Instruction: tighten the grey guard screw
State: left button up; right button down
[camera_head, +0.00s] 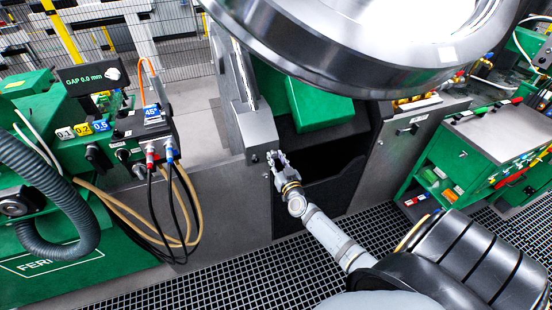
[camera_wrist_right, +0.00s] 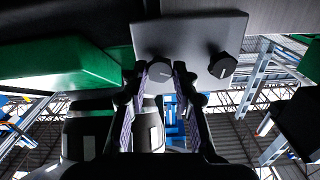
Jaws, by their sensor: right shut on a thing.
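The grey guard screw (camera_wrist_right: 160,72) is a round grey knob with a pale line on its face, on a grey guard plate (camera_wrist_right: 190,40). My right gripper (camera_wrist_right: 159,80) is shut on this screw, one finger on each side of it. In the head view my right gripper (camera_head: 277,158) is at the lower end of the upright grey guard (camera_head: 256,128); its fingers largely hide the screw there. A dark knob (camera_wrist_right: 222,66) with a white line sits beside the grey screw on the same plate. My left gripper is not in view.
A large shiny rail wheel (camera_head: 370,45) hangs above. A green block (camera_head: 318,105) and a dark open recess (camera_head: 325,170) lie behind my gripper. A green machine with a gap display (camera_head: 90,77) and hoses stands left, a green tool cart (camera_head: 480,150) right.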

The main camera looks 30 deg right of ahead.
jog(key=m, duration=0.3)
jog(key=shift+m, duration=0.3)
jog(key=m, duration=0.3)
jog(key=shift+m, duration=0.3)
jog(key=m, duration=0.3)
jog(key=shift+d+f+m, duration=0.1)
jog(key=shift+m, duration=2.1)
jog(key=c, duration=1)
grip_release()
jog(key=shift+c, duration=0.2)
jog(key=v, duration=1.2)
